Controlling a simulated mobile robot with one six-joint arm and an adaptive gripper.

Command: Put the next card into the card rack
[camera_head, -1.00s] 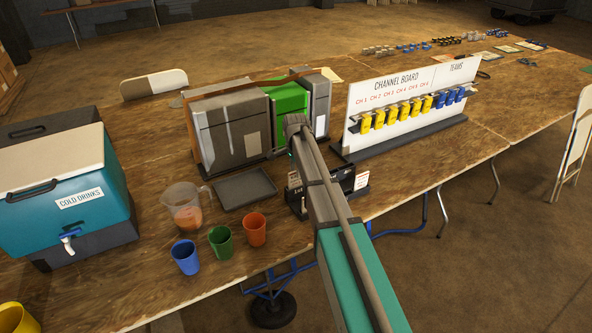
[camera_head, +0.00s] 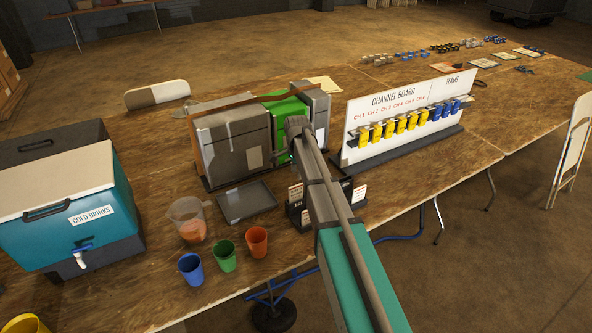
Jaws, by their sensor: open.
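The black card rack (camera_head: 305,216) stands near the table's front edge, partly hidden behind my arm. White cards with reddish print show in it, one at the left (camera_head: 295,192) and one at the right (camera_head: 359,193). Their text is too small to read. My arm rises from the bottom of the picture to a joint in front of the grey and green cases. My gripper is hidden behind the arm, so its fingers and anything between them do not show. A small dark shape beside the arm, in front of the cases, is unclear.
Grey cases (camera_head: 232,146) and a green one (camera_head: 278,117) stand behind. The channel board (camera_head: 398,104) with yellow and blue radios is to the right. A dark tray (camera_head: 247,201), jug (camera_head: 188,219), three cups and a teal cooler (camera_head: 72,222) are left. The front right table is bare.

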